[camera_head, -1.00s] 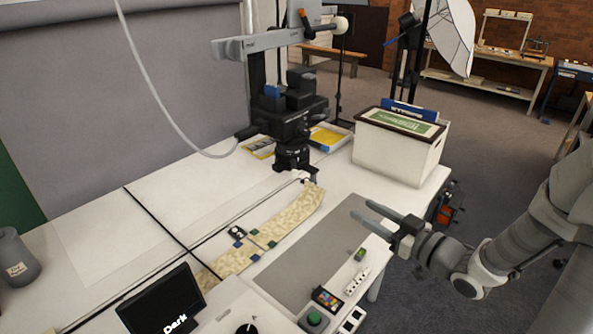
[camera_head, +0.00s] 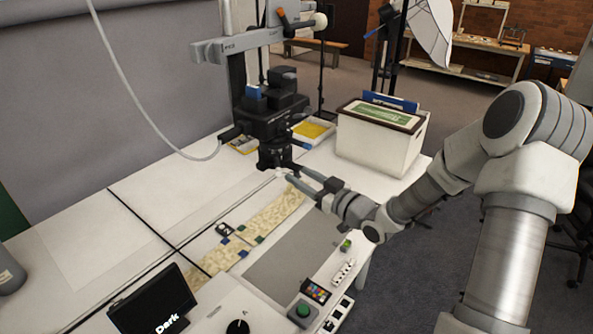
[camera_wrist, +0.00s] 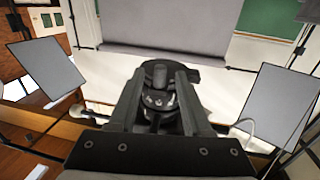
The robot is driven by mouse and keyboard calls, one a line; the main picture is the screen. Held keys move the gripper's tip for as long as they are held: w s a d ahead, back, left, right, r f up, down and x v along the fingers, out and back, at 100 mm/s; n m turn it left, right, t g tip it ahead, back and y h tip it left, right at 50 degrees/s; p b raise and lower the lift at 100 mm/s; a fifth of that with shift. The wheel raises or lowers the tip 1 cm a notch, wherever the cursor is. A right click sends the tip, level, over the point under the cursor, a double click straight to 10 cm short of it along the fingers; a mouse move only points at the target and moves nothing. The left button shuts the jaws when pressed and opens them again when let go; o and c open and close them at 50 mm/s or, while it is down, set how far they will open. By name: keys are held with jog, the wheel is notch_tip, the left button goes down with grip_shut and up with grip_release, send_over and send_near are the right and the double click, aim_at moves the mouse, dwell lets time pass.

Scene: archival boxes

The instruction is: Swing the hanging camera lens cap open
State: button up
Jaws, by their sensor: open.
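The black camera (camera_head: 275,112) is mounted on the copy-stand column, with its lens (camera_head: 274,155) pointing down at the table. A thin pale edge shows at the lens's lower end, but the lens cap itself is too small and partly hidden to make out clearly. My gripper (camera_head: 293,176) is open and empty, with its two fingers reaching toward the lower end of the lens from the right. In the wrist view my gripper (camera_wrist: 161,74) has a finger on each side of the dark lens (camera_wrist: 158,98); I cannot tell whether they touch it.
A patterned beige strip (camera_head: 275,216) lies under the camera beside a grey mat (camera_head: 290,255). A white archival box (camera_head: 375,145) stands behind my arm. A small monitor (camera_head: 152,304) and a green button (camera_head: 303,310) are at the front. A pale cable (camera_head: 130,85) hangs at left.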

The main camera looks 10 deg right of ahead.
jog(key=shift+x, duration=1)
grip_shut()
dwell(0.8)
